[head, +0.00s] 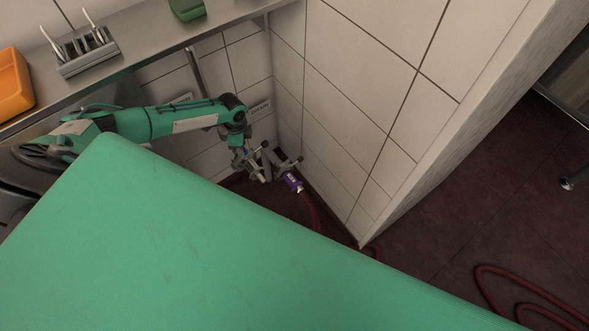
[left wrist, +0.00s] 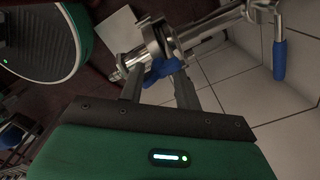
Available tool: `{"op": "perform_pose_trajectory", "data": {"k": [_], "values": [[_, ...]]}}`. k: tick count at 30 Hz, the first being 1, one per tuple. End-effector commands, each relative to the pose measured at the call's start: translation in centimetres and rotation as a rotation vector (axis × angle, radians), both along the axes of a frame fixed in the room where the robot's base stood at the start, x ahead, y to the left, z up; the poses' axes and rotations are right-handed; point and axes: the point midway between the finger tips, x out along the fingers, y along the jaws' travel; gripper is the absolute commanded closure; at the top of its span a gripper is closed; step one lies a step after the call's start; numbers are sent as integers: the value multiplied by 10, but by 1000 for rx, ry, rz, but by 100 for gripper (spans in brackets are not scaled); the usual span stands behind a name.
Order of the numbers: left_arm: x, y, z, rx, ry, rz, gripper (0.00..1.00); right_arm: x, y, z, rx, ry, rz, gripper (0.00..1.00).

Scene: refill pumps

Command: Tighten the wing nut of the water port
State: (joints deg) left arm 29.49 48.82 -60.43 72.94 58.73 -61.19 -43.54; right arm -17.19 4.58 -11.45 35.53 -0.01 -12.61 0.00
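In the left wrist view a metal pipe coupling (left wrist: 153,42) with a clamp ring crosses the top. A blue wing nut (left wrist: 160,71) sits on its underside. My left gripper (left wrist: 158,74) has its two fingers on either side of the wing nut, with little gap, and seems shut on it. In the head view my left gripper (head: 262,168) is low in the wall corner beside the metal port fittings (head: 284,163); the wing nut is too small to make out there. My right gripper is not in view.
A blue-handled valve lever (left wrist: 279,60) is right of the coupling. A dark red hose (head: 312,210) runs down from the labelled end. A steel counter (head: 150,50) and tiled walls (head: 340,110) bound the corner.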

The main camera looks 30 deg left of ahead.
Motion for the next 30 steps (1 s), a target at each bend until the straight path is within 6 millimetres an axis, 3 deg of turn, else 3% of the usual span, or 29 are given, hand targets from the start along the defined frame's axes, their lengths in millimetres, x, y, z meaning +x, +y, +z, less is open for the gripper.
{"op": "perform_pose_trajectory", "data": {"k": [20, 30], "values": [[0, 1, 4, -2, 1, 673, 67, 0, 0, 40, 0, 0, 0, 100], [0, 1, 57, -3, 2, 661, 67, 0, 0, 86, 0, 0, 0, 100]]}}
